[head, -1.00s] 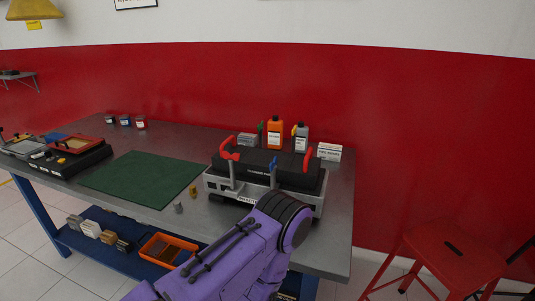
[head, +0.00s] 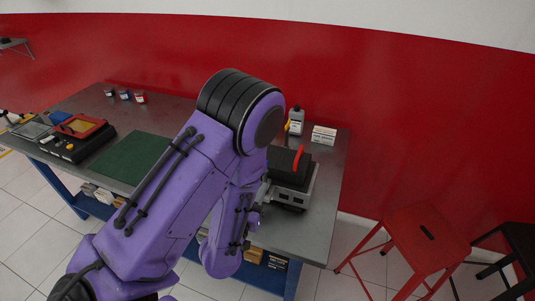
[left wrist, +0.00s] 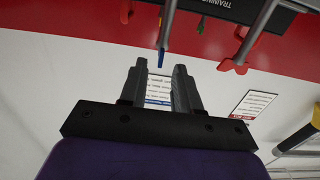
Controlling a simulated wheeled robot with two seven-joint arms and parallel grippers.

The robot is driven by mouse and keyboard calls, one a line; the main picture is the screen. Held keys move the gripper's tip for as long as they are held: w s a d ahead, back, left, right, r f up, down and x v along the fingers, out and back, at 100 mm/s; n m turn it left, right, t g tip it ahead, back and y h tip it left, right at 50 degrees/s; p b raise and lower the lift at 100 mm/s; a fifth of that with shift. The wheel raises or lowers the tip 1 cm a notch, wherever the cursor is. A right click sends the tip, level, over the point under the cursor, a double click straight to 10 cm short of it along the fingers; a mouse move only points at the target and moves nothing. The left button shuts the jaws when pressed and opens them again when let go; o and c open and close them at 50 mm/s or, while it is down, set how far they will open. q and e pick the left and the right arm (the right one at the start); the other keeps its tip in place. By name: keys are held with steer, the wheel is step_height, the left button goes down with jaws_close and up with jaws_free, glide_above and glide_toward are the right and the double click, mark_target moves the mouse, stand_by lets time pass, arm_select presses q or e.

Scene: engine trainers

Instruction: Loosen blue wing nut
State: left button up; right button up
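The blue wing nut (left wrist: 161,58) shows in the left wrist view on the end of a grey rod. It lies just past the fingertips, roughly in line with the gap between them. My left gripper (left wrist: 160,70) is open with nothing clamped between its fingers; I cannot tell whether it touches the nut. In the head view my purple arm hides the blue nut and most of the black and grey engine trainer (head: 293,170). A red wing nut (head: 299,158) shows on the trainer's right side. Red ones (left wrist: 232,66) also show in the left wrist view. My right gripper is not in view.
A bottle (head: 296,122) and a white box (head: 323,135) stand behind the trainer on the grey bench (head: 325,180). A green mat (head: 130,158) lies left of my arm. A red stool (head: 425,245) stands to the right on the floor.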

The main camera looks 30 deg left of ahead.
mark_target(266, 177)
arm_select(q)
steer(key=x, duration=0.9)
steer(key=shift+w+a, duration=0.35)
steer(key=shift+w, duration=0.2)
jaws_close()
